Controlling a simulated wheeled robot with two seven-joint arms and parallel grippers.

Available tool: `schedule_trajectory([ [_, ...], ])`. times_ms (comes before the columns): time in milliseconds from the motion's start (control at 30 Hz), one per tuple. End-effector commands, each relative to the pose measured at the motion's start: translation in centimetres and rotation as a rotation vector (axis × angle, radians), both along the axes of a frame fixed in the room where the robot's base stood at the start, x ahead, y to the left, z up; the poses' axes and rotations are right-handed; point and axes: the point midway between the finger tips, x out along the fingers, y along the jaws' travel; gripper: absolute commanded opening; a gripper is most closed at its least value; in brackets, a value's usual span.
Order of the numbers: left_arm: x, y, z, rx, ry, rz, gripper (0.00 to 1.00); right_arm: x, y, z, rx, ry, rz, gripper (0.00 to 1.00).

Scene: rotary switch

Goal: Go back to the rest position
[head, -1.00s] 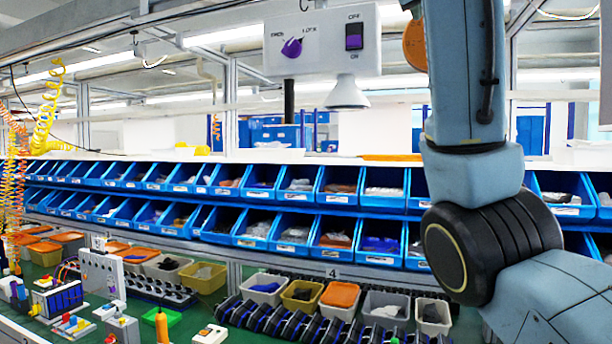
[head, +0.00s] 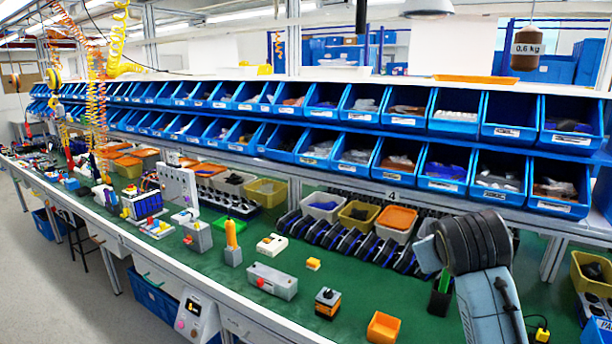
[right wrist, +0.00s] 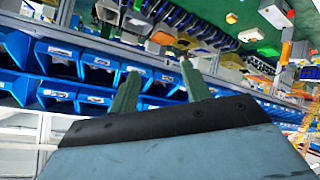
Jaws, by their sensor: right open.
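In the right wrist view my right gripper (right wrist: 160,66) shows two green fingers standing well apart, with nothing between them. It is open and empty. Behind the fingers are blue bins and part of the green worktop, tilted in the picture. In the head view my right arm (head: 475,245) rises at the lower right, bent at a black joint, in front of the bench; its gripper is not clearly seen there. My left gripper is in no view.
A long green worktop (head: 330,270) runs across the head view. Two rows of blue bins (head: 405,108) line the back. A 0.6 kg weight (head: 526,48) hangs at upper right.

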Motion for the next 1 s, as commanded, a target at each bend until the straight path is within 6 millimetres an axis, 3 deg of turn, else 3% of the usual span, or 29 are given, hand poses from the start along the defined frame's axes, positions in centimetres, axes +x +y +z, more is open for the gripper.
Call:
schedule_trajectory([
  [33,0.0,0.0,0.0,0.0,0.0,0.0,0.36,-1.5,0.1,-3.4,0.016,0.047,0.009,0.48],
  [200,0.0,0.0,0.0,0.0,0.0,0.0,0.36,-6.9,0.6,-12.1,0.08,0.175,0.035,0.48],
  [433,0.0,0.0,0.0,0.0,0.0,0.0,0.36,-16.6,1.3,-21.1,0.169,0.348,0.054,0.48],
  [533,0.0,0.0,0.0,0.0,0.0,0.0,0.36,-20.7,1.6,-23.6,0.206,0.413,0.056,0.48],
  [700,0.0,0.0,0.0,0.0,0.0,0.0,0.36,-26.3,2.0,-26.0,0.254,0.498,0.053,0.48],
  [1000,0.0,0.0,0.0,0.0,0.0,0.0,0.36,-33.6,2.5,-27.9,0.316,0.611,0.044,0.48],
])
